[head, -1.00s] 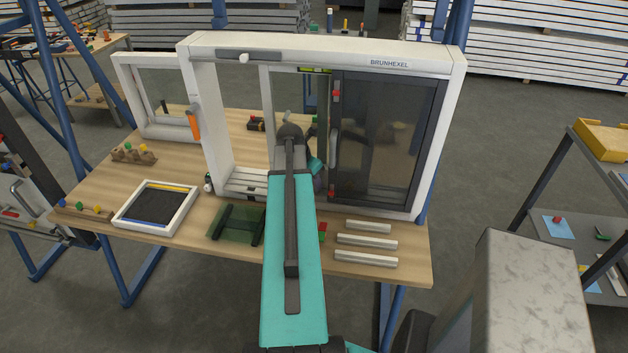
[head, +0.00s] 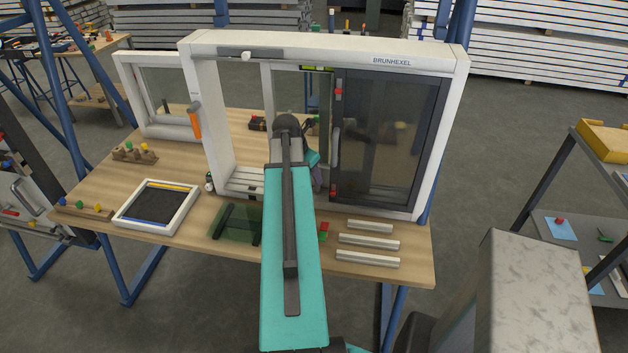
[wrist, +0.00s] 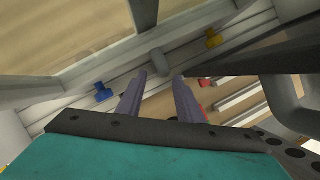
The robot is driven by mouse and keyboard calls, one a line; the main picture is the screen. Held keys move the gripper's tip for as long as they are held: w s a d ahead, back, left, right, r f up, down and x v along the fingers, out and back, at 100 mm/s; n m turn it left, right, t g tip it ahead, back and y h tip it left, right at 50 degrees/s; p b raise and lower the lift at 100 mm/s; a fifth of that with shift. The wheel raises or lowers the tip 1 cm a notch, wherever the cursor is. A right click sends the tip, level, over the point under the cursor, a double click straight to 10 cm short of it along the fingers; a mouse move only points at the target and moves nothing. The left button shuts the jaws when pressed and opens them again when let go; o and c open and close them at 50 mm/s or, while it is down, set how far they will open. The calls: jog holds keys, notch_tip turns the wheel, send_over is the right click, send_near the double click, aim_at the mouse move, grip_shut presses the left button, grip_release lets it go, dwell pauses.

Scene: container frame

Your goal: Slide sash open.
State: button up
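The white window frame (head: 215,150) stands upright on the wooden bench. A dark-framed sash (head: 390,140) fills its right side, with a grey vertical handle (head: 335,147) on its left stile and red pieces above and below the handle. The left side of the frame is clear of this sash. My gripper is mostly hidden behind my arm in the head view, just left of the sash stile. In the wrist view, my gripper (wrist: 161,85) shows two purple-grey fingers apart with nothing held between them. A grey rounded piece (wrist: 158,60) on the track lies beyond the fingertips.
Pale bars (head: 367,243), a green translucent piece (head: 237,222) and a small framed panel (head: 156,206) lie on the bench. A grey shelf stands at right.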

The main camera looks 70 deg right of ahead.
jog(key=b+v, duration=0.2)
jog(key=v, duration=0.8)
jog(key=shift+r, duration=0.2)
jog(key=shift+a, duration=0.15)
dwell(0.4)
